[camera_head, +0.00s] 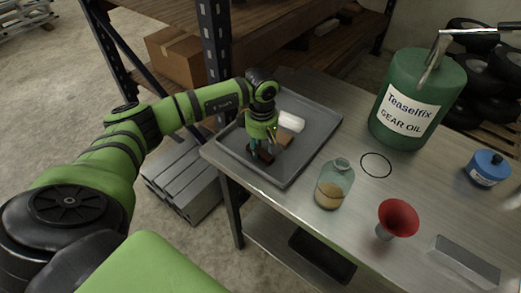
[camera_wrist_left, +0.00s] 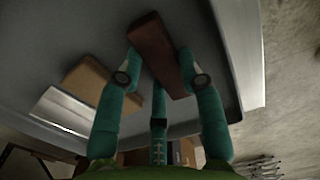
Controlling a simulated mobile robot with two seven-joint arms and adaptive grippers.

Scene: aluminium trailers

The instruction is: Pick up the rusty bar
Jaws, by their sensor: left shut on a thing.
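The rusty bar (camera_wrist_left: 156,50) is a dark reddish-brown block. In the left wrist view it lies between the fingers of my left gripper (camera_wrist_left: 160,72), which is shut on it. In the head view my left gripper (camera_head: 262,150) points down over the grey tray (camera_head: 306,152), with the dark bar (camera_head: 259,157) at its fingertips. I cannot tell whether the bar touches the tray floor. My right gripper is not in view.
A tan block (camera_head: 285,140) and a white block (camera_head: 291,121) lie in the tray beside the gripper. A glass jar (camera_head: 333,184), a red funnel (camera_head: 398,218), a green gear oil can (camera_head: 409,100) and a blue container (camera_head: 488,168) stand on the metal table (camera_head: 290,205).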

